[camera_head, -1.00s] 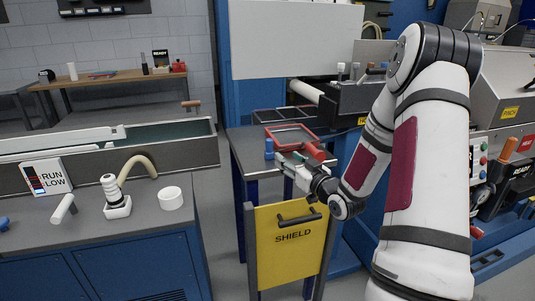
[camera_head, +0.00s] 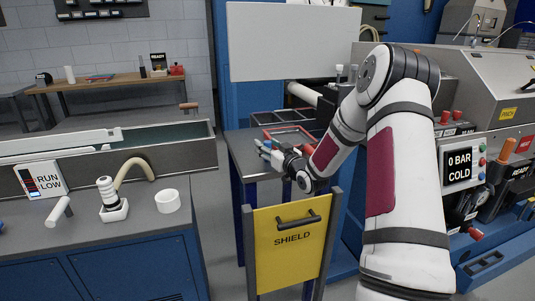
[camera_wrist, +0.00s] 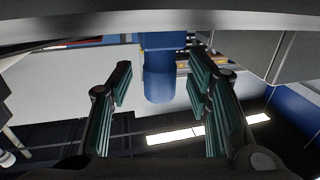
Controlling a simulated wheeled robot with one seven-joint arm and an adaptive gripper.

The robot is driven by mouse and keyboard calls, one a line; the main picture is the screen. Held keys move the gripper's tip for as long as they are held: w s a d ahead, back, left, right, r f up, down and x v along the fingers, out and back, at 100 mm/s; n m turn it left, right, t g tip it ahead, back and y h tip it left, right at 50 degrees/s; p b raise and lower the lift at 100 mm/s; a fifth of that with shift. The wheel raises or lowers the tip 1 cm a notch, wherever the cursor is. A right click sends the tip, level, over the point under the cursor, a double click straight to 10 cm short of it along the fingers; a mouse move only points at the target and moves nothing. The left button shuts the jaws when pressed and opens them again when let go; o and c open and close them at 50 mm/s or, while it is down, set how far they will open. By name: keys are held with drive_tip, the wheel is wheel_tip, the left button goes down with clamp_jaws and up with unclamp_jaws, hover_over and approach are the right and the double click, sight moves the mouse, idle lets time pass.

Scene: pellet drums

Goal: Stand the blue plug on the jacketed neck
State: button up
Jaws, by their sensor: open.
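The blue plug (camera_wrist: 158,68) shows in the wrist view as an upright blue cylinder between my open fingers, with a gap on both sides. In the head view only a small blue part of the plug (camera_head: 267,143) shows at my fingertips, at the near left of the side table. My gripper (camera_head: 269,150) reaches over that table with its fingers apart, and hides most of the plug. A white ribbed upright piece (camera_head: 107,190) on a square base stands on the left counter; I cannot tell whether it is the jacketed neck.
A red frame (camera_head: 285,131) lies on the side table (camera_head: 240,150) behind my gripper. A yellow SHIELD panel (camera_head: 290,255) stands in front of it. The left counter also holds a white ring (camera_head: 168,201), a tan hose (camera_head: 140,160) and a RUN LOW sign (camera_head: 42,180).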

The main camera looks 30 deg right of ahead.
clamp_jaws()
drive_tip(key=shift+r, duration=0.1)
